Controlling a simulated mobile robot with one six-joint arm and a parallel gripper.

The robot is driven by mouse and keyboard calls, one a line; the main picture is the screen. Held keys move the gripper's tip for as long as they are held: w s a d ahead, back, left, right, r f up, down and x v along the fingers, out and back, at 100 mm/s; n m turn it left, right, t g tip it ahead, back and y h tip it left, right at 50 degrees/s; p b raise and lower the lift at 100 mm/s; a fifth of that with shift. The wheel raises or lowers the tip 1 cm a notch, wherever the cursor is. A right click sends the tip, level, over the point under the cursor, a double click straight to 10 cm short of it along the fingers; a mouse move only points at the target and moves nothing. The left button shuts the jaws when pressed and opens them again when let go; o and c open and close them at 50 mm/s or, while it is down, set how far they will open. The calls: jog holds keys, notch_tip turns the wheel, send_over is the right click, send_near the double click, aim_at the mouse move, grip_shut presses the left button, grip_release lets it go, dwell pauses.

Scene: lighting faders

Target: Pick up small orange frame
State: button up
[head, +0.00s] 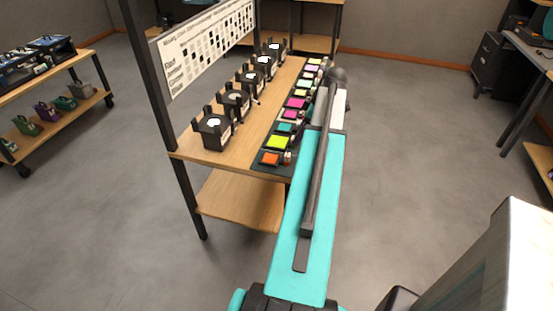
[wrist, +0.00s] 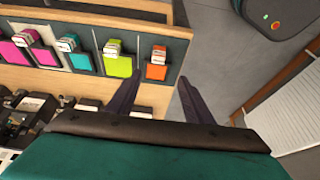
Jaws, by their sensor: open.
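The small orange frame (head: 271,158) is a flat orange square at the near end of the row of coloured frames on the dark strip (head: 262,167). In the wrist view the orange frame (wrist: 156,72) lies by the strip's right end, with a pale and orange clip-like part at its top. My gripper (wrist: 158,78) is open and empty. Its two dark fingers point toward the orange frame, one on each side in the picture; the height gap cannot be told. In the head view my teal arm hides the gripper.
A lime frame (wrist: 118,66) sits just left of the orange one, with teal and pink frames beyond. Several black lamp-like units (head: 212,130) stand on the wooden shelf (head: 190,148) behind the strip. A printed sign (head: 205,45) hangs above. Open floor (wrist: 215,65) lies right of the shelf.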

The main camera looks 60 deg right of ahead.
jog(key=shift+s+d+r, duration=0.15)
jog(key=shift+s, duration=0.05)
jog(key=p, duration=0.2)
send_near(287, 154)
jog(key=shift+x, duration=2.55)
jog(key=shift+p+x, duration=0.8)
jog(key=shift+x, duration=1.8)
